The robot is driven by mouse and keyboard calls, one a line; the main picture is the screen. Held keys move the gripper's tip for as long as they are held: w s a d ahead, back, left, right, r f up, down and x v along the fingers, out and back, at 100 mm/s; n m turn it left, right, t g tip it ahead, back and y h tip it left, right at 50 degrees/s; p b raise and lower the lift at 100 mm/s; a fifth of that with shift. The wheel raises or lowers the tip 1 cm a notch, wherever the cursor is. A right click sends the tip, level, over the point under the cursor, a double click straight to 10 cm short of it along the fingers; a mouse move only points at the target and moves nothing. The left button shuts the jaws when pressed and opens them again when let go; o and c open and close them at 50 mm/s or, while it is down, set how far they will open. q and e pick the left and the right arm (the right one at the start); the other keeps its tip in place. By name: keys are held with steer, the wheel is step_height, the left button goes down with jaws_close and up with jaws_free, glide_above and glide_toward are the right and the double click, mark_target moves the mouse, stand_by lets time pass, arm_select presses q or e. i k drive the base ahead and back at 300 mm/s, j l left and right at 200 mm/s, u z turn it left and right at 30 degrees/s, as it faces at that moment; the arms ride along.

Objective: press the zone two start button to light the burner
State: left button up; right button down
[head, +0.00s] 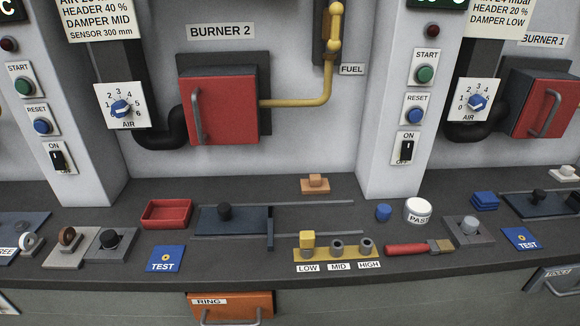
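Burner 2 (222,108), a red door with a grey handle under a "BURNER 2" label (221,32), is in the centre left of the head view. A green start button (24,86) is on the white pillar to its left. Another green start button (425,74) is on the pillar to its right, between burner 2 and burner 1 (540,105). No zone number is readable beside either button. Below each start button are a blue reset button and a black on/off switch. A dark red lamp sits above each. Neither of my grippers is in view.
Air dials (122,106) stand beside the burners. The dark bench (120,195) holds a red tray (167,214), a slide plate (232,220), a yellow low/mid/high block (336,254), a brush (418,248) and a paste jar (418,211). An orange ring drawer (232,305) is below.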

mark_target(22, 86)
steer(key=u, duration=1.35)
